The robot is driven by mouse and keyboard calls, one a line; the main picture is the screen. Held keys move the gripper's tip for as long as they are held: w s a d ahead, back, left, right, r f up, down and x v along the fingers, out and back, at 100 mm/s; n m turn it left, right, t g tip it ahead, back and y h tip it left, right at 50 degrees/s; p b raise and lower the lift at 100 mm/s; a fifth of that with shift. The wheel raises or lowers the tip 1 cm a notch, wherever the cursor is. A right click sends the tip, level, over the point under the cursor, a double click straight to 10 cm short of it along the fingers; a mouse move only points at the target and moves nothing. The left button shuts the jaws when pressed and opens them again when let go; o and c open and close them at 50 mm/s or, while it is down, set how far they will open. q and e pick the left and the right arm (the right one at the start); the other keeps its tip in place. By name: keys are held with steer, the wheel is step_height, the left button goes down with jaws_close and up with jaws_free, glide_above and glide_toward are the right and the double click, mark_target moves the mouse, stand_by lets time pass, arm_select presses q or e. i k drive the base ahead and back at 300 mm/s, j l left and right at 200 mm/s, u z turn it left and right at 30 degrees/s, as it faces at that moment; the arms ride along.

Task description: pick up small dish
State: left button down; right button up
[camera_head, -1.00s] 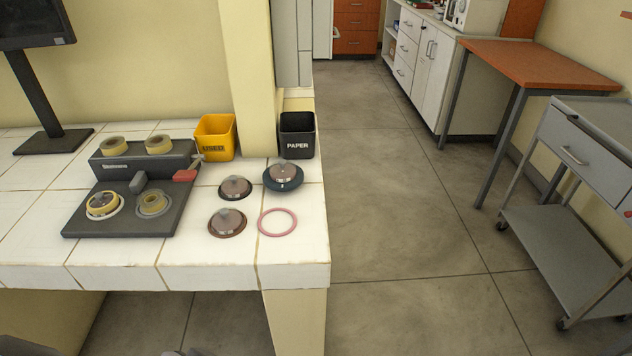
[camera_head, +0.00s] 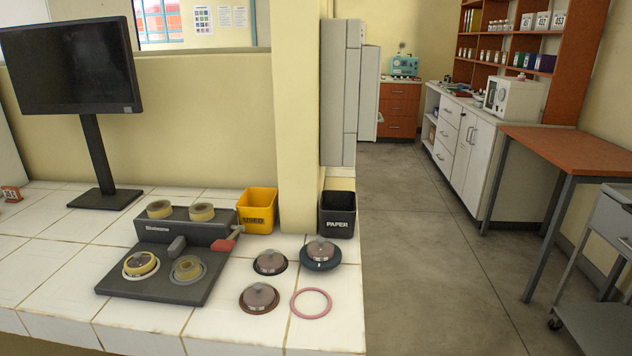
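Three round dishes with domed, knobbed tops sit on the white tiled counter (camera_head: 60,300). A black-rimmed dish (camera_head: 270,263) looks smallest. A brown-rimmed dish (camera_head: 260,298) is in front of it, and a larger dark blue-rimmed dish (camera_head: 320,254) is behind it to the right. A pink ring (camera_head: 311,303) lies flat right of the brown-rimmed dish. I cannot tell for certain which one is the small dish. Neither of my grippers is in view.
Left of the dishes, a dark grey device (camera_head: 165,289) holds several yellowish rings and a red-tipped part. A yellow USED bin (camera_head: 257,212) and black PAPER bin (camera_head: 337,214) stand behind. A monitor (camera_head: 72,66) is at left. Floor (camera_head: 420,260) right of the counter is open.

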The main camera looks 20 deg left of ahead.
mark_target(144, 270)
steer(key=u, duration=1.7)
